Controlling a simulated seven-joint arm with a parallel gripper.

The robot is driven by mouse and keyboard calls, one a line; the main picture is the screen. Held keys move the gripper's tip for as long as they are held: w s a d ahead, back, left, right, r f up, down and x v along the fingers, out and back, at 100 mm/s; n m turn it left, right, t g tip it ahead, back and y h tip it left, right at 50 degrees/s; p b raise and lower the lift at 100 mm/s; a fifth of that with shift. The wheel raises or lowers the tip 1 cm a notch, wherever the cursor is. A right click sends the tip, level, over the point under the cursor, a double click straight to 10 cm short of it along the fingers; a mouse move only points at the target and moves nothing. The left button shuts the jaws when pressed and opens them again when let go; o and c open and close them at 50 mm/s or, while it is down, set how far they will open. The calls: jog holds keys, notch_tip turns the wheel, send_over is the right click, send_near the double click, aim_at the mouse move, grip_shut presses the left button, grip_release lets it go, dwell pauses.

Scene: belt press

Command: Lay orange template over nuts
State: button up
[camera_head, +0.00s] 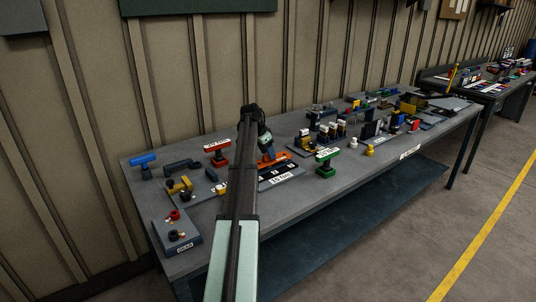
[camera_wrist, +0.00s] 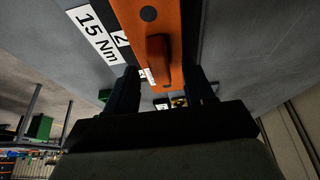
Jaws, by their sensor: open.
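The orange template (camera_wrist: 187,45) fills the upper middle of the wrist view. A raised orange handle (camera_wrist: 158,58) stands on it, and a dark round spot shows near the handle. In the head view the template (camera_head: 280,156) lies at the back of a dark plate (camera_head: 285,172) labelled 15 Nm. My gripper (camera_wrist: 163,75) is open, its two black fingers on either side of the handle. In the head view my gripper (camera_head: 266,142) is above the template, partly hidden by my arm. I cannot clearly make out the nuts or tell whether the template covers them.
Several tools and small blocks crowd the bench (camera_head: 345,172) to the right.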

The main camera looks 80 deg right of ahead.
jog(key=v, duration=1.1)
